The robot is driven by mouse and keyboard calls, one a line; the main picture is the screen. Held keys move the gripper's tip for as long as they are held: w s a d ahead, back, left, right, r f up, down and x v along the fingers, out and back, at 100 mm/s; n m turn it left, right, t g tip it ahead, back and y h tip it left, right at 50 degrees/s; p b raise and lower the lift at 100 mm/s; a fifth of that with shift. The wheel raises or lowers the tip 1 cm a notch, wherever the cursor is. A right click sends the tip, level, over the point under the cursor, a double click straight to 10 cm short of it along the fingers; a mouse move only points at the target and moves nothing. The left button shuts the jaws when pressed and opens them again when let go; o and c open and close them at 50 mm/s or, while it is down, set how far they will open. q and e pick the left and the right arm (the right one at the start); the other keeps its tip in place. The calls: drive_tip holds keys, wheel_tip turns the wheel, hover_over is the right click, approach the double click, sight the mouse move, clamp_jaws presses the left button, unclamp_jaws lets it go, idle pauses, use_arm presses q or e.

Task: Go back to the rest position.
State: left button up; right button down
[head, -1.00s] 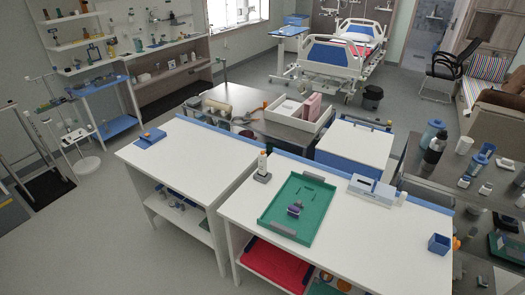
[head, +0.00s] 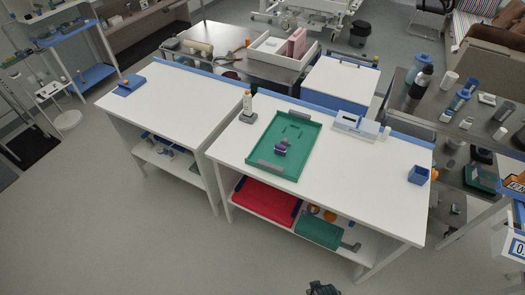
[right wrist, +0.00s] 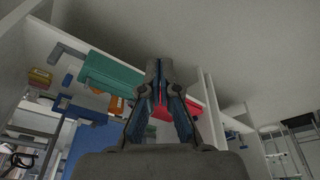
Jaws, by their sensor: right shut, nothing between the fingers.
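My right gripper (right wrist: 159,68) fills the middle of the right wrist view. Its two fingers meet near the tips with nothing between them. A dark piece at the bottom edge of the head view (head: 323,288) looks like part of a gripper, apart from the table and over bare floor. My left gripper is not clearly in view.
A white table (head: 350,180) ahead bears a green tray (head: 268,150) with a small purple item. A second white table (head: 170,100) stands to its left. A red tray (head: 268,203) lies on the lower shelf. The near grey floor (head: 110,220) is clear.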

drive_tip(key=s+d+f, duration=0.1)
drive_tip(key=s+f, duration=0.7)
drive_tip(key=f, duration=0.4)
drive_tip(key=s+d+f+g, duration=0.1)
drive_tip(key=s+f, duration=0.8)
drive_tip(key=f, duration=0.4)
drive_tip(key=shift+d+f+g, duration=0.15)
drive_tip(key=shift+d+g, duration=0.15)
